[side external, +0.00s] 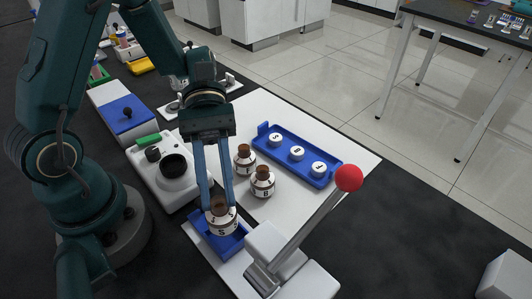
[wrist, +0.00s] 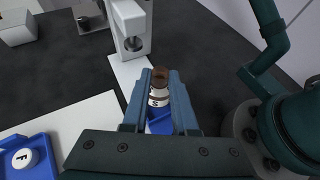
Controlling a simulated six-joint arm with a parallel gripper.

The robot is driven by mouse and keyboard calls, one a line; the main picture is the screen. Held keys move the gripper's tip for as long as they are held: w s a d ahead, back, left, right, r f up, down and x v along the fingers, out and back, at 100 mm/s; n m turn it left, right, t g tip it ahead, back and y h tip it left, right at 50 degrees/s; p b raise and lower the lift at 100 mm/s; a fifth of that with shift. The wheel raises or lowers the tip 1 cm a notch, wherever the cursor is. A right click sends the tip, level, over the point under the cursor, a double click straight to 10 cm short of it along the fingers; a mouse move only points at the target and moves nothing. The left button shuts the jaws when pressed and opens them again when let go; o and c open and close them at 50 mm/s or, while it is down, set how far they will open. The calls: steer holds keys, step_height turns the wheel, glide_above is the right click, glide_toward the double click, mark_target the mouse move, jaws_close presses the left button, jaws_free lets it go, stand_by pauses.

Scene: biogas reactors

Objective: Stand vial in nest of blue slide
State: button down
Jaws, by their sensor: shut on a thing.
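My gripper (side external: 219,203) is shut on a brown-capped vial (side external: 222,220) with a white lettered label. The vial is upright over the blue slide (side external: 235,245) at the front of the white board. Its base is at or just above the slide; I cannot tell whether it rests in the nest, which the vial hides. In the wrist view the vial (wrist: 159,94) sits between the two fingers (wrist: 160,78), with part of the blue slide (wrist: 160,125) below it.
A press with a red-knobbed lever (side external: 348,178) stands right beside the slide. Two more brown-capped vials (side external: 244,159) (side external: 262,184) stand behind the held one. A blue tray (side external: 262,140) with lettered white discs lies farther back. A white device with a dark round well (side external: 174,166) is at left.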

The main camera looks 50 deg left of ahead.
mark_target(221, 204)
steer(key=shift+f, duration=2)
steer(key=shift+f, duration=0.1)
steer(key=c, duration=0.7)
jaws_free()
steer(key=v, duration=1.2)
steer(key=s+r+m+t+y, duration=0.5)
steer(key=m+t+y, duration=0.6)
steer(key=m+t, duration=0.1)
steer(key=shift+r, duration=0.25)
